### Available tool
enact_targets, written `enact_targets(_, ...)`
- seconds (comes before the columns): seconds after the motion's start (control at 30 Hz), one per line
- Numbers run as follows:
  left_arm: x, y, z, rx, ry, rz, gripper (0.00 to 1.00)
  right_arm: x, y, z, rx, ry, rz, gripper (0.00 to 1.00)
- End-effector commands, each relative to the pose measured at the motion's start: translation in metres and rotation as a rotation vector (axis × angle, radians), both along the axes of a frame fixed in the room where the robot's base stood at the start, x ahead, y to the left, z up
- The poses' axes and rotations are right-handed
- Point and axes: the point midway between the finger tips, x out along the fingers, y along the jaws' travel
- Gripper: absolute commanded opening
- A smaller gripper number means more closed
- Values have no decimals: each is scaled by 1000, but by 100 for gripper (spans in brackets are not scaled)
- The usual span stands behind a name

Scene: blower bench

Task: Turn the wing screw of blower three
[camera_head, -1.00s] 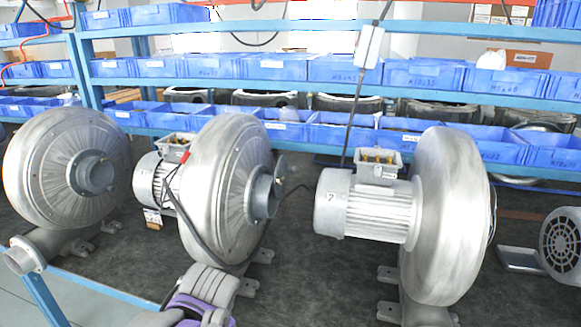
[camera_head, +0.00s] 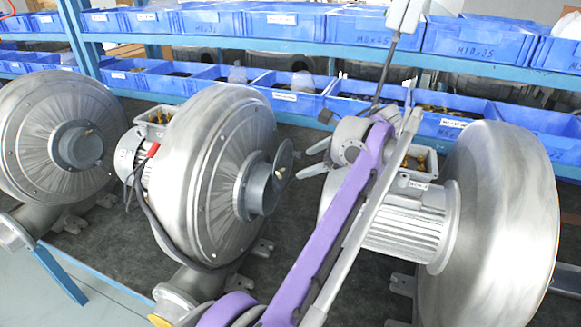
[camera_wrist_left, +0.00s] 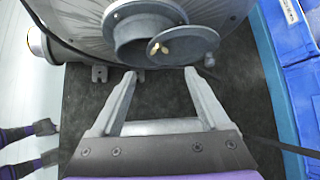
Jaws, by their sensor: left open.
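Blower three (camera_head: 215,165) is the middle grey blower, with a "3" on its motor. Its outlet pipe (camera_head: 258,190) carries a round grey cover plate (camera_head: 287,155). The small brass wing screw (camera_head: 279,174) sits on this plate; it also shows in the left wrist view (camera_wrist_left: 160,47). There the plate sits off-centre and partly overlaps the pipe mouth. My left gripper (camera_head: 302,162) is open and empty, with its fingers directed left at the plate. In the left wrist view its fingertips (camera_wrist_left: 160,73) are spread, short of the plate and apart from the screw. My right gripper is not seen.
Another blower (camera_head: 490,220) stands right, its motor (camera_head: 400,225) behind my left arm. A third blower (camera_head: 60,135) stands left. A cable (camera_head: 150,225) hangs on blower three. Blue bins (camera_head: 480,40) fill the shelves behind. Dark bench top (camera_head: 120,250) is bare between blowers.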

Motion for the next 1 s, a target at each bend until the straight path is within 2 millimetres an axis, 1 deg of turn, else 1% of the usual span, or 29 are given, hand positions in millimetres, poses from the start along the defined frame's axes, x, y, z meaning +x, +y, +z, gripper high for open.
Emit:
enact_targets(0.03, 3, 6, -9, 0, 2, 3, 79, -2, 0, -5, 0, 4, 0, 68)
enact_targets(0.1, 9, 15, -18, -1, 2, 4, 79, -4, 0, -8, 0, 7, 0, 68)
enact_targets(0.3, 26, 38, -43, -1, 0, 4, 79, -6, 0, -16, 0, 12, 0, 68)
enact_targets(0.4, 33, 46, -52, -2, 1, 4, 79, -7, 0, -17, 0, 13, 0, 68)
enact_targets(0.6, 41, 56, -62, -3, 0, 2, 79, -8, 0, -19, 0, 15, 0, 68)
enact_targets(0.9, 41, 57, -63, -3, -1, 1, 79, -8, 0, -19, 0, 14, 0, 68)
enact_targets(0.97, 41, 57, -63, -3, -1, 1, 68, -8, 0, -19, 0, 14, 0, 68)
enact_targets(1.0, 41, 57, -63, -3, -1, 1, 61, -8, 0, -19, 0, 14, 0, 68)
